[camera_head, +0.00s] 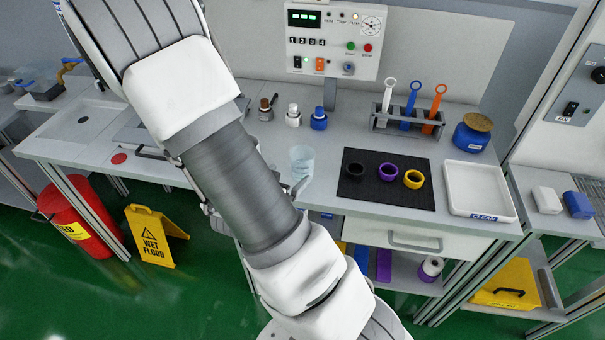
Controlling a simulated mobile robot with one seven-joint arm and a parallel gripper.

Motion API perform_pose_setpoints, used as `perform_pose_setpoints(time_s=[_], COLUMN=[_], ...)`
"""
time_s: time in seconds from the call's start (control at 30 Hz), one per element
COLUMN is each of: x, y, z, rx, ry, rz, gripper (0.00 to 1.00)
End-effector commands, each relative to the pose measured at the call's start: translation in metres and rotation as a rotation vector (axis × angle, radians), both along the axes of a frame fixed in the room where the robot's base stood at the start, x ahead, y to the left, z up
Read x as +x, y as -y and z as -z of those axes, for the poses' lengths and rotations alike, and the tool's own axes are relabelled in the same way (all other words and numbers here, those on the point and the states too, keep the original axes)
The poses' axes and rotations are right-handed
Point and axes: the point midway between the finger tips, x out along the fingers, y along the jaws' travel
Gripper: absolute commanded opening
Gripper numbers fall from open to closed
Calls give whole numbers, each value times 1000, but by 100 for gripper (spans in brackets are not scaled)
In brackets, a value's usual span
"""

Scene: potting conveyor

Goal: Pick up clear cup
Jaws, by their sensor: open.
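The clear cup (302,158) is a see-through, pale bluish cup. It stands upright on the grey bench top, just right of my arm and left of the black mat. My arm crosses the view and hides most of my gripper. A small grey part that looks like my gripper's tip (298,186) shows at the arm's right edge, just below the cup. My gripper is open. I cannot tell whether it touches the cup.
A black mat (354,196) holds black, purple and yellow rings. A white tray (455,204) lies further right. Small bottles (319,120) and a tool rack (383,124) stand behind. A control panel (335,42) is at the back. Bench space around the cup looks clear.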

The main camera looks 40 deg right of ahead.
Motion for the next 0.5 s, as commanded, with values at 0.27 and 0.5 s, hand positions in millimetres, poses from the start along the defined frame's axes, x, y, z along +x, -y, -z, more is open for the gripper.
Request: perform_pose_setpoints(time_s=[0.27,0.5], x=[16,36], y=[32,65], z=[18,36], rx=[-1,-1], ry=[-1,0], rz=[5,3], gripper=[100,100])
